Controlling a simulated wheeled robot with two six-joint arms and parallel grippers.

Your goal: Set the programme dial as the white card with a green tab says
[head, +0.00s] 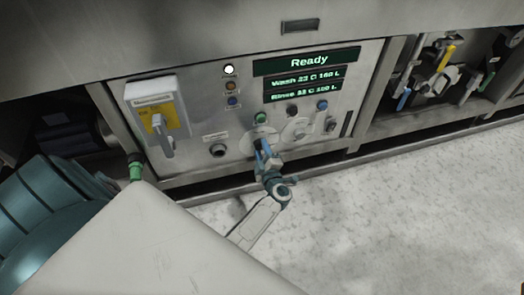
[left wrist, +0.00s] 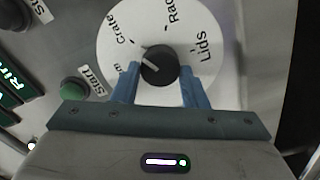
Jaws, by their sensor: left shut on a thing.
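The programme dial has a black knob (left wrist: 160,66) on a round white face (left wrist: 215,72) in the left wrist view. The face reads "Crate", "Rac..." cut off at the top edge, and "Lids". Another label is mostly hidden behind a finger. A pale mark shows on the knob's left side; I cannot tell exactly where it points. My left gripper (left wrist: 159,92) is shut on the knob, one blue finger on each side. In the head view the left gripper (head: 264,152) is at the panel's lower middle. I cannot make out the white card. My right gripper is not in view.
A green Start button (left wrist: 74,88) is close beside the left finger. Above are a "Ready" display (head: 308,61), wash and rinse displays, lamps and buttons. A white box with a yellow plate (head: 166,118) and handle is at the panel's left. Open floor (head: 400,220) lies right.

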